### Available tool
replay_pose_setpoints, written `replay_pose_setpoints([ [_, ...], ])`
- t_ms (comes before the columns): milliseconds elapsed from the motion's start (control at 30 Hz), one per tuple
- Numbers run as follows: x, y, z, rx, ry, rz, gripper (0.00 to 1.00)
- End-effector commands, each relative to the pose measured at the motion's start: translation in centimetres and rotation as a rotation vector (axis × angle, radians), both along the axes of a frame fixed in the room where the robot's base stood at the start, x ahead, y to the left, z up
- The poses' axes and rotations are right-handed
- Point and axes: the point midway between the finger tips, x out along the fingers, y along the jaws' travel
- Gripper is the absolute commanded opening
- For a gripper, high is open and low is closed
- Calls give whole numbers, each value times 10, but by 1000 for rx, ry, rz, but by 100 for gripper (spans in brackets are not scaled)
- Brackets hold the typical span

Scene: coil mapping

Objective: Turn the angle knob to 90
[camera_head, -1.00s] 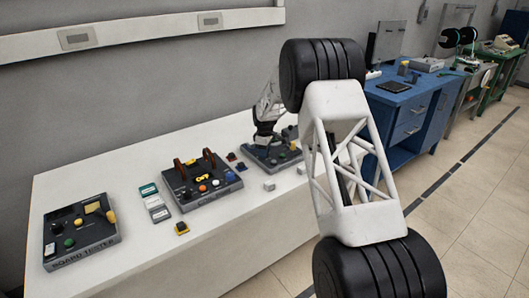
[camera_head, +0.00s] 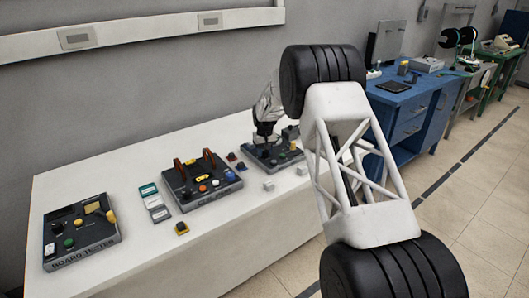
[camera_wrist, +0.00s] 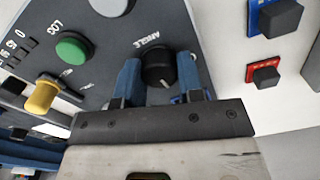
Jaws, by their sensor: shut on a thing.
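The black angle knob (camera_wrist: 158,66) sits on the dark grey panel (camera_wrist: 185,22) in the wrist view, beside the upside-down label "ANGLE". My gripper (camera_wrist: 157,78) has its two blue fingers on either side of the knob and is shut on it. A short pale mark shows on the knob's near side, toward the gripper's base; the angle it reads cannot be told. In the head view my gripper (camera_head: 267,132) is down at the right-hand panel (camera_head: 262,158), and the knob is hidden.
A green button (camera_wrist: 72,48) and a yellow lever (camera_wrist: 41,97) stand on the same panel. A blue-based block (camera_wrist: 280,18) and a red-based block (camera_wrist: 265,75) lie beside it. Other panels (camera_head: 200,195), including the board tester (camera_head: 85,250), stand further left on the white table (camera_head: 135,165).

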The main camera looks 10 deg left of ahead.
Motion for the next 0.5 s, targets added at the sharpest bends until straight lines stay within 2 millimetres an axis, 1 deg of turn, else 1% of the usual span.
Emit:
replay_pose_setpoints([
  [300, 0, 0, 1, 0, 0, -277, 11],
  [500, 0, 0, 0, -1, 1, -399, 11],
])
